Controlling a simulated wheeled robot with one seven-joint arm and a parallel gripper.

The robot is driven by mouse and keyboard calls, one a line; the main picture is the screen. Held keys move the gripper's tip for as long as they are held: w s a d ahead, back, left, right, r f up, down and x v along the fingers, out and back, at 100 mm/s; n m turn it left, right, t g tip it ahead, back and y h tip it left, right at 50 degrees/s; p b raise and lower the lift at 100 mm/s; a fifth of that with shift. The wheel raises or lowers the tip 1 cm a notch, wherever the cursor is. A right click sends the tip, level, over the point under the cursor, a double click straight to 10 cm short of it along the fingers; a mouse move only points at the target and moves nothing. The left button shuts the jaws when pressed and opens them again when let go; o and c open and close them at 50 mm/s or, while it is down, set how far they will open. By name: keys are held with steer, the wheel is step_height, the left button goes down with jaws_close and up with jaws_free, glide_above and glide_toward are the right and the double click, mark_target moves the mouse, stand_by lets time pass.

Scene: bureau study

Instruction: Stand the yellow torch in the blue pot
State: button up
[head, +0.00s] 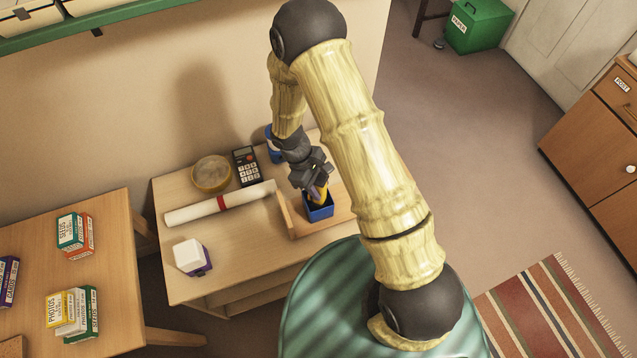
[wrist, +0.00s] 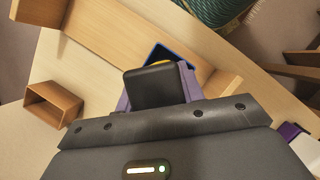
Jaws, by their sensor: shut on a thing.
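My gripper (head: 316,188) is shut on the yellow torch (head: 321,195), directly over the square blue pot (head: 320,211). The torch looks roughly upright, and its lower end appears to be inside the pot's mouth; whether it touches the bottom is hidden. In the wrist view a dark block sits between my purple fingers, with a sliver of the yellow torch (wrist: 163,63) beyond it. The rim of the blue pot (wrist: 155,50) shows just past that. The pot stands inside a low wooden-walled tray (head: 290,222) on the desk.
On the desk are a white roll with a red band (head: 220,203), a round bowl (head: 211,174), a calculator (head: 246,168), a white and purple box (head: 190,257) and another blue object (head: 275,146) behind my arm. A side table (head: 110,235) with small boxes stands at left.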

steer(key=shift+f, duration=0.2)
steer(key=o, duration=1.2)
steer(key=shift+c, duration=0.2)
steer(key=v, duration=1.7)
steer(key=shift+a+r+b, duration=0.15)
steer(key=shift+a+b, duration=0.05)
steer(key=shift+b, duration=0.2)
steer(key=shift+d, duration=0.1)
